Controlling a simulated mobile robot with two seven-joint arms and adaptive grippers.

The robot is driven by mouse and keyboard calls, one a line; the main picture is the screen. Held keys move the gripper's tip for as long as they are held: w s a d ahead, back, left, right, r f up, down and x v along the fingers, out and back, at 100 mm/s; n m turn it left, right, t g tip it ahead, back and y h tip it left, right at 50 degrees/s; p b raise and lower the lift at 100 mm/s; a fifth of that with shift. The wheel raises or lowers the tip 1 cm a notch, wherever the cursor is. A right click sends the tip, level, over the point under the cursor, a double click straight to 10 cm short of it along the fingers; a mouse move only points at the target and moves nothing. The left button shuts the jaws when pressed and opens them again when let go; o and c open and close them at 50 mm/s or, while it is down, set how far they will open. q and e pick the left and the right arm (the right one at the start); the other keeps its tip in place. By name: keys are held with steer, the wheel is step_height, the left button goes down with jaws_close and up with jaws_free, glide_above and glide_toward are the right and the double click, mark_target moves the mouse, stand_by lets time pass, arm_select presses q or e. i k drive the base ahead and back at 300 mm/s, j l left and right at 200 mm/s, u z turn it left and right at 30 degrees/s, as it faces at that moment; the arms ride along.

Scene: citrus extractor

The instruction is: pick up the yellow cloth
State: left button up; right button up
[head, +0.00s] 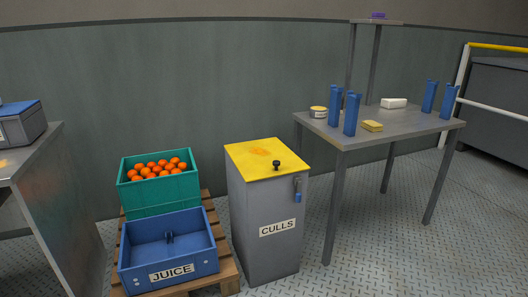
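A small yellow folded block (372,126), which looks like the yellow cloth, lies flat on the grey table (410,122) at the right. It lies near the table's front edge, just right of a pair of upright blue pieces (351,115). At this size I cannot tell cloth from sponge. Nothing touches it from above. Neither of my grippers shows in the head view.
A second blue pair (430,96) stands at the table's right end. A white block (393,103) and a yellow-lidded tin (318,112) are also there. The grey CULLS bin (265,225) stands left of the table, beside a blue JUICE crate (170,272) and an orange-filled green crate (160,193).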

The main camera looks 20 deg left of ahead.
mark_target(372, 126)
steer(key=i+l+u, duration=0.1)
steer(key=l, duration=0.25)
steer(key=i+l+u, duration=0.1)
steer(key=i+l, duration=0.2)
steer(key=i+l+u, duration=0.1)
steer(key=l, duration=0.3)
steer(key=i+l+u, duration=0.1)
steer(key=l, duration=0.3)
steer(key=i+l+u, duration=0.1)
steer(key=i+l, duration=0.15)
steer(key=l, duration=0.15)
steer(key=i+l+u, duration=0.1)
steer(key=l, duration=0.3)
steer(key=i+l+u, duration=0.1)
steer(key=l, duration=0.3)
